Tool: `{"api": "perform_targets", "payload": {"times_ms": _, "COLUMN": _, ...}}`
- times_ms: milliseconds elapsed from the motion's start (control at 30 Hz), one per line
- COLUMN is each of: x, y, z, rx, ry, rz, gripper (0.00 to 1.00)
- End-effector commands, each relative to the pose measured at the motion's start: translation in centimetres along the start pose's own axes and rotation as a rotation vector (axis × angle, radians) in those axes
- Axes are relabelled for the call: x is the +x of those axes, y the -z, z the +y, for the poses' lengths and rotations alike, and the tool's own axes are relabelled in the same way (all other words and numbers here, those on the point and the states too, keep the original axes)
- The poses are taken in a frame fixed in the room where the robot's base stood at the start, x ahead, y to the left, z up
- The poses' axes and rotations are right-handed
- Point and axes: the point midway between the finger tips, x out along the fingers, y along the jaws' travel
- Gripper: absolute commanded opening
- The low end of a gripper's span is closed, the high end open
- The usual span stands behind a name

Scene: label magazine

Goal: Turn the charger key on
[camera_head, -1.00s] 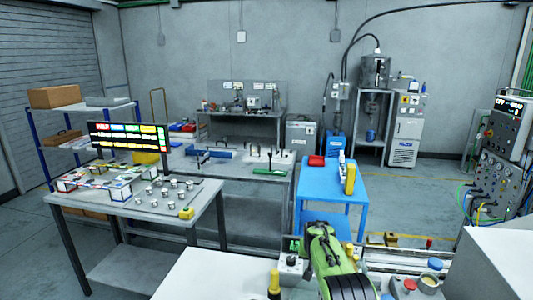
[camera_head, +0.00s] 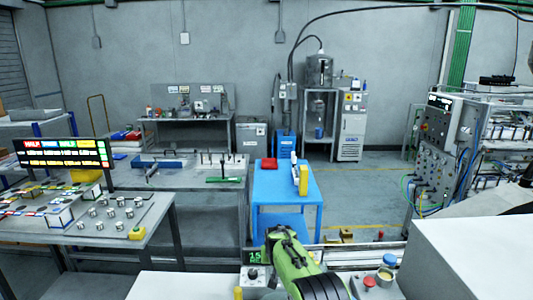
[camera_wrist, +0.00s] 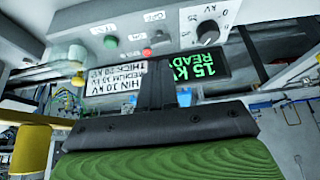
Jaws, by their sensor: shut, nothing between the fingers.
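The charger's control box fills the top of the wrist view as a grey panel (camera_wrist: 75,20). It carries a green lamp (camera_wrist: 107,53), a red lamp (camera_wrist: 147,52), a small dark key switch (camera_wrist: 158,37) under an ON/OFF label, and a kV knob (camera_wrist: 207,32). Its display (camera_wrist: 203,66) reads 15 kV READY. I cannot tell the key's exact angle. My gripper (camera_wrist: 156,72) is shut and empty, its dark fingers just below the key in the picture. In the head view the box (camera_head: 254,273) sits beside my green gripper (camera_head: 279,234), fingertips unclear.
A yellow-topped post (camera_wrist: 35,145) stands at left in the wrist view. A blue table (camera_head: 285,185) and a bench with knobs (camera_head: 85,232) stand beyond.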

Motion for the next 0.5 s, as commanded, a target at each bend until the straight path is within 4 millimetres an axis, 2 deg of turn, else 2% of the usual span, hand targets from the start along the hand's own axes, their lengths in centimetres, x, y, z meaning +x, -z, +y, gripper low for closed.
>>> {"api": "perform_targets", "payload": {"times_ms": 167, "x": 1.8, "y": -0.8, "z": -0.3, "rx": 0.0, "ry": 0.0, "rz": -0.002, "gripper": 0.0}}
{"api": "perform_targets", "payload": {"times_ms": 333, "x": 4.5, "y": -1.9, "z": -0.8, "rx": 0.0, "ry": 0.0, "rz": -0.002, "gripper": 0.0}}
{"api": "perform_targets", "payload": {"times_ms": 500, "x": 6.4, "y": -3.2, "z": -0.1, "rx": 0.002, "ry": -0.001, "rz": -0.001, "gripper": 0.0}}
